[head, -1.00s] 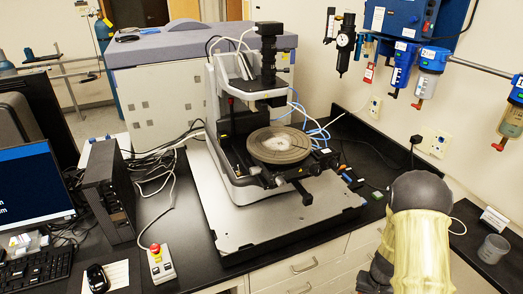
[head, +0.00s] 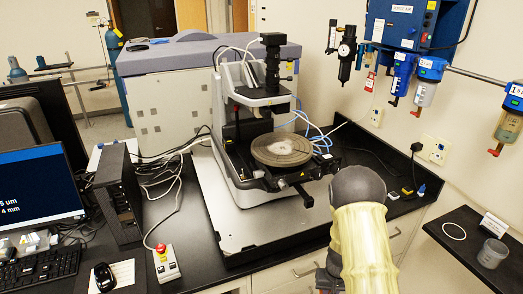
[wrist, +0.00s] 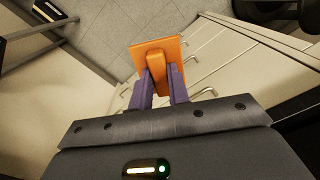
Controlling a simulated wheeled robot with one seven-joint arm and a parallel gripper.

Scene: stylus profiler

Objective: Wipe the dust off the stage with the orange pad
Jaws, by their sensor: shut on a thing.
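The orange pad (wrist: 154,52) is in the wrist view, held by its block-shaped handle between the two purple fingers of my gripper (wrist: 157,80). My gripper is shut on it, in the air in front of the cabinet drawers. The round stage (head: 281,150) of the profiler shows in the head view, with a pale grey dusty patch (head: 281,146) at its middle. My arm is at the lower right of the head view, apart from the stage. The pad is hidden there.
The profiler stands on a grey base plate (head: 225,218) on the black bench. Its column and measuring head (head: 270,80) rise over the stage's back. A stop-button box (head: 166,262), a computer tower (head: 120,190) and a monitor are at left. A small shelf with a cup (head: 493,252) is at right.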

